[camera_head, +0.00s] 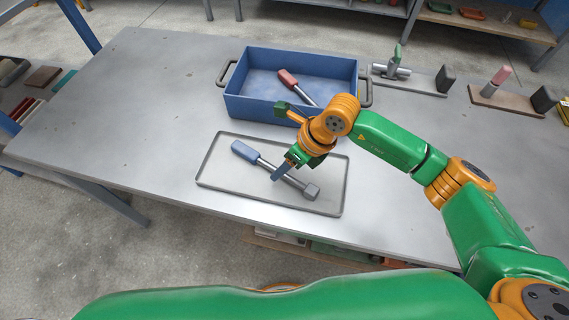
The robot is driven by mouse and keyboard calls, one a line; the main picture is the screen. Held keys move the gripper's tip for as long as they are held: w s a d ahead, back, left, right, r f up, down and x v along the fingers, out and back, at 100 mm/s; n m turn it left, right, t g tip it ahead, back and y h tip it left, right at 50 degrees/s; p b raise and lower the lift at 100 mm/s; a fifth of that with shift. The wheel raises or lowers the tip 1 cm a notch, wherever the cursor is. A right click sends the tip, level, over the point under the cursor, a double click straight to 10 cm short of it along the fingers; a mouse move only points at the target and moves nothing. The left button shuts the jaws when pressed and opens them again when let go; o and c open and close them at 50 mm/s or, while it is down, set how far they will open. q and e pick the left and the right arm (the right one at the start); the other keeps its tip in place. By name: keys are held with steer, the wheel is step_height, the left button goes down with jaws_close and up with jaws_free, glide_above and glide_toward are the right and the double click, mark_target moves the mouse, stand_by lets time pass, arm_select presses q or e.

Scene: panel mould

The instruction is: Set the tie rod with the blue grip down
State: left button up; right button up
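The tie rod with the blue grip (245,152) is over the shallow grey tray (212,183) on the table. Its grip points to the back left and its grey block end (311,192) to the front right. I cannot tell whether it lies on the tray floor or hangs just above it. My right gripper (281,173) reaches down to the middle of its shaft, with a finger across it. Whether the fingers are closed on the shaft is hidden. My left gripper is not in view.
A blue crate (262,107) with handles stands behind the tray and holds a rod with a red grip (288,78). A stand with a green clamp (397,60) and a board with a pink-topped pin (497,82) are at the back right. The table's left side is clear.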

steer(key=shift+r, duration=0.1)
steer(key=b+v, duration=0.1)
steer(key=v, duration=1.1)
steer(key=shift+b, duration=0.35)
